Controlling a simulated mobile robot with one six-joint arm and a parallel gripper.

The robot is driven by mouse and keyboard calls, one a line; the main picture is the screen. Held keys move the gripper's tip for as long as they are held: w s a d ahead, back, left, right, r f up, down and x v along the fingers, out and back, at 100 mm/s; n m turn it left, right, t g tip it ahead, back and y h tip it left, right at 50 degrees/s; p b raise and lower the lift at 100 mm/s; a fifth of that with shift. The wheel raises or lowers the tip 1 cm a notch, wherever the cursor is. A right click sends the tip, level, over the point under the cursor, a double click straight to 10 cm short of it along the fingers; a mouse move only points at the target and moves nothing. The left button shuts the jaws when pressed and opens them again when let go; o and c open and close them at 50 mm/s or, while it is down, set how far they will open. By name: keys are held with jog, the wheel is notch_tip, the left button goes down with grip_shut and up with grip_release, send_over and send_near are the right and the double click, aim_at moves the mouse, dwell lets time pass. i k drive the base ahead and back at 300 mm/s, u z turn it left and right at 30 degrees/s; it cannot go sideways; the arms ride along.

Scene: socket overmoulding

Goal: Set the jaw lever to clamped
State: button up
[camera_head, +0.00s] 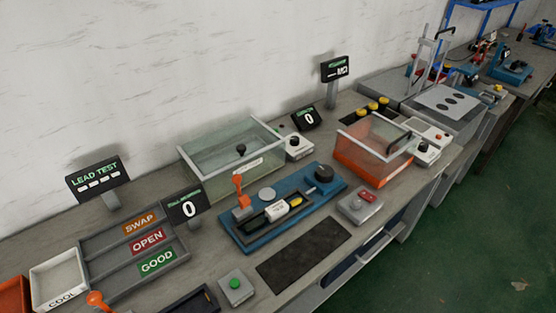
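A blue fixture (255,240) stands on the bench in the middle of the view. An orange lever (239,188) rises from its left end and stands roughly upright; it looks like the jaw lever, but I see no label on it. A pale block (277,210) with a yellow part (296,202) beside it lies in the fixture's dark channel. A round grey disc and a black knob (324,173) sit along the back of the fixture. I cannot tell from here whether the jaw is clamped. My gripper is not in view.
A clear-walled box (228,160) stands behind the fixture, and an orange clear-walled box (372,150) is to its right. A dark mat (304,252) lies in front, between a green-button box (236,287) and a red-button box (360,207). Labelled trays (131,247) are at left.

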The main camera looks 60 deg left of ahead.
aim_at(244, 200)
jog(key=k, duration=1.65)
jog(key=u, duration=1.6)
jog(key=k, duration=0.65)
jog(key=z, duration=0.6)
jog(key=i, duration=1.45)
jog(key=z, duration=0.2)
